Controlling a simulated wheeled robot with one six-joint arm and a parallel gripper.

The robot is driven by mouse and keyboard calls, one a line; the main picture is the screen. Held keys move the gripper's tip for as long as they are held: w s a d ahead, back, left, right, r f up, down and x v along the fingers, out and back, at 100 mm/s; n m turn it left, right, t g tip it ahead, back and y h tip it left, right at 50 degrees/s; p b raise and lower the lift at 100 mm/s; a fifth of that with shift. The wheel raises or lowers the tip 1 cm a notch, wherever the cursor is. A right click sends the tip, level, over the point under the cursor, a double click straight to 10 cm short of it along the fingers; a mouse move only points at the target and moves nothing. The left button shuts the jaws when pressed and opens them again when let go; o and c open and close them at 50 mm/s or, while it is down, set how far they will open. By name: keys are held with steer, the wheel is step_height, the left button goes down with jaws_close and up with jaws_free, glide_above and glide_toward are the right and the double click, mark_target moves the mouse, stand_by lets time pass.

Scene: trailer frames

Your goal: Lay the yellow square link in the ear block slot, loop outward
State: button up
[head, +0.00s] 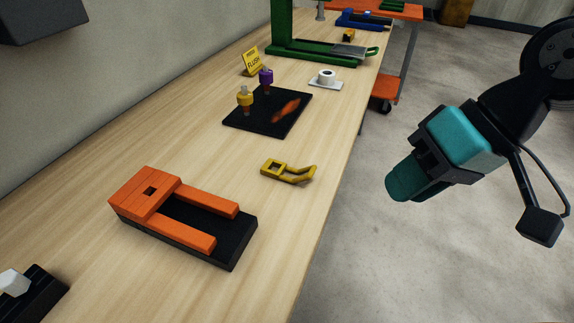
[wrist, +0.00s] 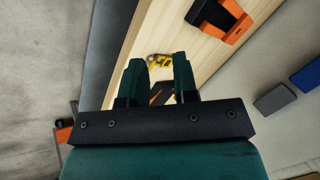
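The yellow square link (head: 288,172) lies flat on the wooden bench near its right edge. Its square frame end is at left and its bent end points right. In the wrist view the yellow link (wrist: 159,60) shows partly between my fingers, some distance off. The orange ear block (head: 146,190) sits on a black base, nearer and to the left; two orange bars run from it with an empty slot between them. It also shows at the top of the wrist view (wrist: 232,22). My gripper (head: 402,187) is open and empty, right of the bench edge.
A black mat (head: 242,127) with a yellow and a purple peg lies beyond the link. A white roll on a plate (head: 326,80), a yellow sign (head: 251,62) and a green fixture (head: 300,52) stand farther back. Bench around the link is clear.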

steer(key=w+d+f+m+t+y+b, duration=0.35)
steer(key=w+f+m, duration=0.35)
steer(key=w+m, duration=0.3)
steer(key=n+p, duration=0.1)
glide_toward(311, 171)
steer(key=shift+t+y, duration=0.25)
steer(key=shift+y, duration=0.1)
steer(key=a+f, duration=0.1)
steer(key=f, duration=0.1)
steer(key=w+a+f, duration=0.1)
steer(key=shift+a+f, duration=0.3)
steer(key=shift+f, duration=0.1)
steer(key=shift+p+x, duration=0.6)
steer(key=shift+x, duration=2.35)
steer(key=shift+r, duration=0.1)
jaws_close()
